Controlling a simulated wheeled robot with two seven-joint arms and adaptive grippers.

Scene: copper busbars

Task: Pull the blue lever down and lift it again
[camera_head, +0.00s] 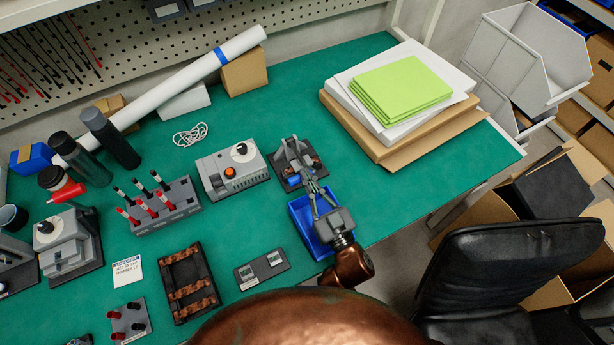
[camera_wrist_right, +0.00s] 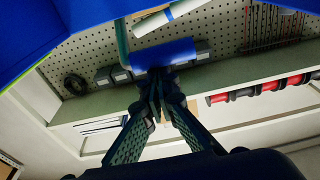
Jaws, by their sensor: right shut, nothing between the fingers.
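A small grey lever device (camera_head: 313,160) on a dark base stands on the green bench, right of centre in the head view. A blue part (camera_head: 294,181), seemingly the lever's grip, shows low on its left side, partly hidden by my gripper. My right gripper (camera_head: 306,176) reaches over the device's front with its fingers shut and empty. In the wrist view my right gripper's fingertips (camera_wrist_right: 160,82) meet just below a blue piece (camera_wrist_right: 165,52), which looks like the lever's grip. I cannot tell whether they touch. My left gripper is not in view.
A blue bin (camera_head: 302,222) lies under my right gripper. A grey box with an orange button (camera_head: 232,172) stands left of the device. A cardboard stack with green sheets (camera_head: 402,88) lies to the back right. A black chair (camera_head: 510,265) stands beyond the bench edge.

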